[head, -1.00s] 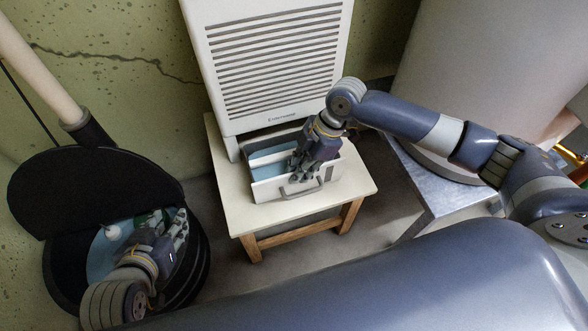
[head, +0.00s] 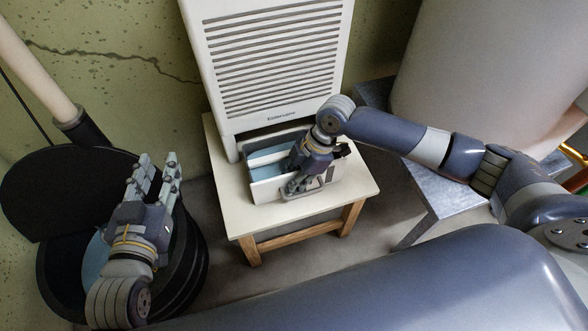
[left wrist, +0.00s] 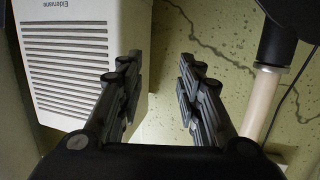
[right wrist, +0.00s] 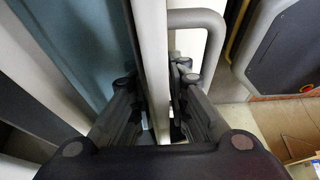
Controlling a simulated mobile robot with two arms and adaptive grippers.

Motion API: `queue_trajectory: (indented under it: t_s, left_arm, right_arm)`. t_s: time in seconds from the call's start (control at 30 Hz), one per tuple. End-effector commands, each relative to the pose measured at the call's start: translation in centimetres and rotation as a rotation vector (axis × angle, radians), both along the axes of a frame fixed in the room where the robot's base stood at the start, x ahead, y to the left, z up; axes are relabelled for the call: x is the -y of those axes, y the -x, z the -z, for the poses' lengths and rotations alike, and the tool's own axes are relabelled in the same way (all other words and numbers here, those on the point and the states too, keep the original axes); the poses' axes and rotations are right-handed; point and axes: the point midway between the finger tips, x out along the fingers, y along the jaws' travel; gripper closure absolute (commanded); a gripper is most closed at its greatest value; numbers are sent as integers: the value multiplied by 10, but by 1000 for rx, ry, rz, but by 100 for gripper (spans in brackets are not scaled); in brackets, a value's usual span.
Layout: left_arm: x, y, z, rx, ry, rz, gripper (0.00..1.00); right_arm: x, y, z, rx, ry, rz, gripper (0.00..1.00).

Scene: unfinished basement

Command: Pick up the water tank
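The water tank (head: 268,189) is a white open-topped bin with light blue inside and a grey handle on its front wall. It sits on the small table below the dehumidifier's grille. My right gripper (head: 300,187) is at the front wall, near its right part, covering part of the handle. In the right wrist view its fingers (right wrist: 157,100) stand on both sides of the white wall, spread apart, with the handle (right wrist: 205,18) beside them. Contact is hard to judge. My left gripper (head: 155,172) is open and empty above the black round bin; its fingers also show in the left wrist view (left wrist: 160,85).
The white dehumidifier (head: 270,60) stands behind the tank. The wooden-legged table (head: 235,215) has bare top around the tank. A black bin (head: 185,262) with a raised lid stands left. A metal stand (head: 430,195) with a large tank (head: 470,60) is at right.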

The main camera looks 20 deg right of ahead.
Motion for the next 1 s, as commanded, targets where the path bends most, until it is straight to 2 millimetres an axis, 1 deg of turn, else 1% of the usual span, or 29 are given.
queue_trajectory:
  t_s: [0.1,0.17,0.2,0.4,0.43,0.83,1.0]
  left_arm:
    - [0,0,0,-1,0,0,67]
    - [0,0,0,-1,0,0,67]
    - [0,0,0,-2,0,0,67]
    - [0,0,0,-2,0,0,67]
    - [0,0,0,-2,-1,-1,67]
    - [-1,1,3,-23,-5,-1,67]
    - [-6,9,23,-127,-31,-8,67]
  right_arm:
    - [0,0,0,0,0,0,84]
    - [0,0,0,0,0,0,98]
    - [0,0,0,0,0,0,100]
    - [0,0,0,0,0,0,100]
    - [-2,-3,-5,11,-6,-1,100]
    - [-1,-2,-7,9,-6,-1,100]
    - [-2,0,-12,8,-7,-1,100]
